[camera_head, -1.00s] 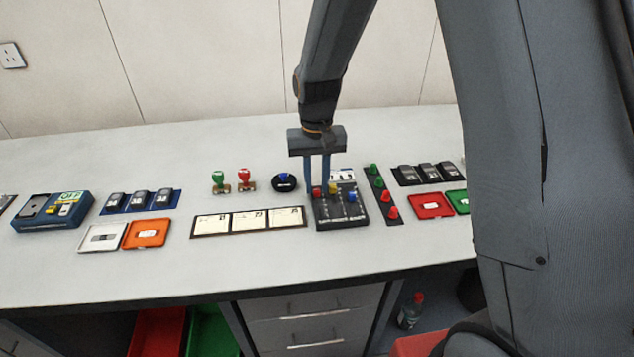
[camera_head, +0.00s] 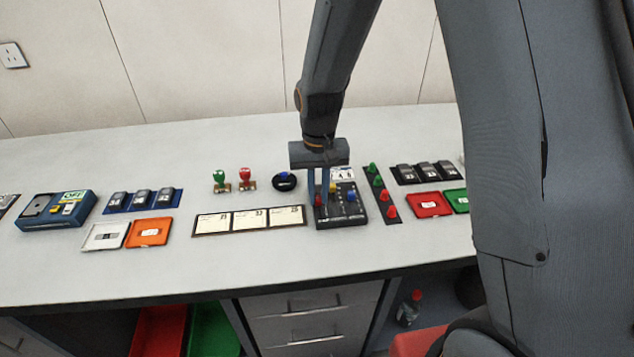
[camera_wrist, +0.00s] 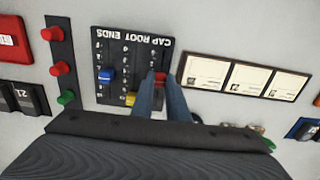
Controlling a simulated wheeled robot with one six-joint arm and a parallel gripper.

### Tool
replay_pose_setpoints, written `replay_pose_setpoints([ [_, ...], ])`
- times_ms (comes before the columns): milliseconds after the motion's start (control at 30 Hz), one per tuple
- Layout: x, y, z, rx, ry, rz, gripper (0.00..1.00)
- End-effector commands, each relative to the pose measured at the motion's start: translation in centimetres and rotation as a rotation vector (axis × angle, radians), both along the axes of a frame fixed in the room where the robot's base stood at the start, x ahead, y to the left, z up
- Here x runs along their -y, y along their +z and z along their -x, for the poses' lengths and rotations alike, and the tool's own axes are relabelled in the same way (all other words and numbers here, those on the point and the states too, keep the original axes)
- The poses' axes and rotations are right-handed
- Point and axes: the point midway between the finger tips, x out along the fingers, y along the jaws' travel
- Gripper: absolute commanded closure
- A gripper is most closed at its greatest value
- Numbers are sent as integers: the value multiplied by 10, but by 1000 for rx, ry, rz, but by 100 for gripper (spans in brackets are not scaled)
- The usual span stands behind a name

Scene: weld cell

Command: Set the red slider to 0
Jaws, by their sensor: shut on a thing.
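The slider panel (camera_head: 341,218) is a black box on the bench with red, yellow and blue knobs. In the wrist view, the panel (camera_wrist: 118,45) is upside down, lettered "CAP ROOT ENDS", with scale marks beside the slots. The yellow knob (camera_wrist: 130,99) and blue knob (camera_wrist: 106,75) stand in the other slots. The red slider's exact reading is unclear.
A strip of red and green buttons (camera_head: 382,193) stands close to the panel's right. Three white cards (camera_head: 249,220) lie to its left. The bench front is clear.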

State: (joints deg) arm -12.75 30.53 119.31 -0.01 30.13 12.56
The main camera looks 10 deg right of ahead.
Motion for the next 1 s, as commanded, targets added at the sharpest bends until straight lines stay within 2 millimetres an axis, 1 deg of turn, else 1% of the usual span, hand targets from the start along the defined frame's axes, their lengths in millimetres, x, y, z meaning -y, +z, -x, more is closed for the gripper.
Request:
replay_pose_setpoints([
  [33,0,3,15,-5,1,1,100],
  [100,0,3,28,-3,1,1,100],
  [233,0,2,42,-2,1,0,100],
  [533,0,0,45,-5,1,1,100],
  [567,0,0,45,-5,1,1,83],
  [600,0,0,45,-6,1,1,78],
  [867,0,1,43,-2,0,0,78],
  [1000,0,6,42,0,0,0,78],
])
